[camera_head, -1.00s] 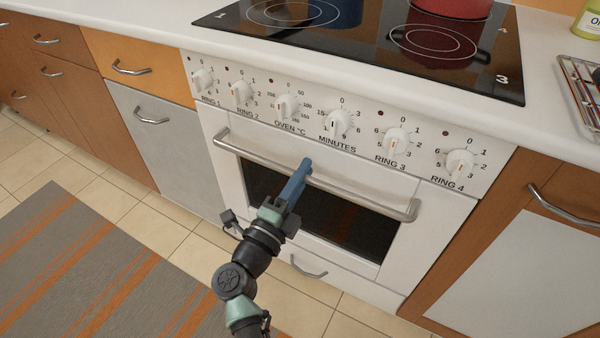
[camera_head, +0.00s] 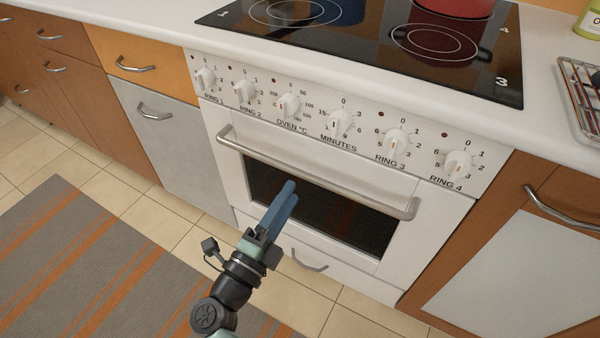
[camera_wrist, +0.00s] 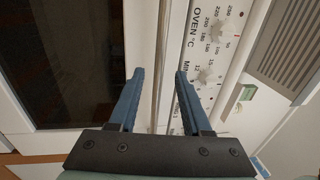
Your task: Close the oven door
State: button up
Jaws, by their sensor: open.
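The oven door (camera_head: 232,178) is white with a dark window (camera_head: 340,218). It stands upright and looks flush with the oven front, with no clear gap in the head view. Its metal handle (camera_head: 335,181) runs across the top of the door. My gripper (camera_head: 288,187) is open and empty in front of the door, with its blue fingers pointing at it. In the wrist view my gripper (camera_wrist: 158,73) shows its two fingers apart. The handle (camera_wrist: 162,50) runs between them in that picture and looks beyond the tips, not gripped.
The knob panel (camera_head: 370,145) is above the door, under a black cooktop (camera_head: 470,75) with a red pot (camera_head: 455,8). A drawer with a handle (camera_head: 308,262) is below the door. Cabinets stand on both sides. A striped rug (camera_head: 70,250) lies on the tiled floor.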

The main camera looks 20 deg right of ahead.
jog(key=v, duration=0.5)
jog(key=shift+s+a+p, duration=0.25)
jog(key=shift+p, duration=0.1)
